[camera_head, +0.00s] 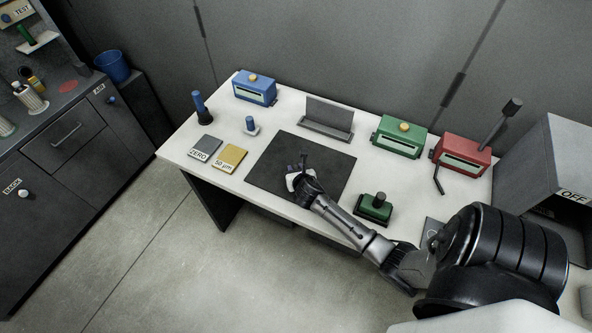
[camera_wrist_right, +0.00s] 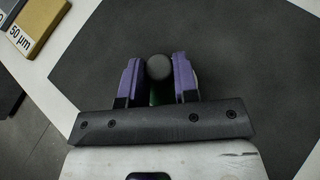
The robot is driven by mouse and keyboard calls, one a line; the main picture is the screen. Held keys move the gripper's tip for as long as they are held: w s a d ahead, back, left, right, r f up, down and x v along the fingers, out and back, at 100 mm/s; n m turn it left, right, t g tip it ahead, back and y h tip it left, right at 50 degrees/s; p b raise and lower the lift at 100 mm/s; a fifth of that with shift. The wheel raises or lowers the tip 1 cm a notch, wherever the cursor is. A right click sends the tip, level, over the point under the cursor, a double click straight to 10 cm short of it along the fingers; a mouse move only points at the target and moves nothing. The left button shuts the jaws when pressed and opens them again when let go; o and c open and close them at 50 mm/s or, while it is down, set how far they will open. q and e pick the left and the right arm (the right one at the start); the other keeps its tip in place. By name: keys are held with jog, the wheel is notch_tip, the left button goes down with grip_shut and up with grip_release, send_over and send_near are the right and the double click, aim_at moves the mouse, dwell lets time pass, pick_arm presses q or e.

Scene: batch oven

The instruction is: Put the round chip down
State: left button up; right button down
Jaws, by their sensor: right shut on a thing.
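My right gripper (camera_head: 303,180) is low over the dark mat (camera_head: 268,177) on the white table. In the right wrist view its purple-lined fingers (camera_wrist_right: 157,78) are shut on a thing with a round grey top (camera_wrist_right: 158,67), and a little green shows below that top. I cannot tell from its shape whether this is the round chip, and its underside is hidden. The dark mat (camera_wrist_right: 235,60) lies beneath it; I cannot tell whether it touches the mat. My left gripper is not in view.
Grey ZERO (camera_head: 204,147) and yellow 50 µm (camera_head: 230,158) plates lie left of the mat. Blue (camera_head: 255,88), green (camera_head: 399,136) and red (camera_head: 461,155) boxes and a grey stand (camera_head: 328,117) line the back. A green block with a dark knob (camera_head: 375,207) stands right of the mat.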

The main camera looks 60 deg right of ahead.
jog(key=shift+f, duration=0.15)
jog(key=c, duration=0.9)
grip_release()
jog(key=shift+o, duration=0.2)
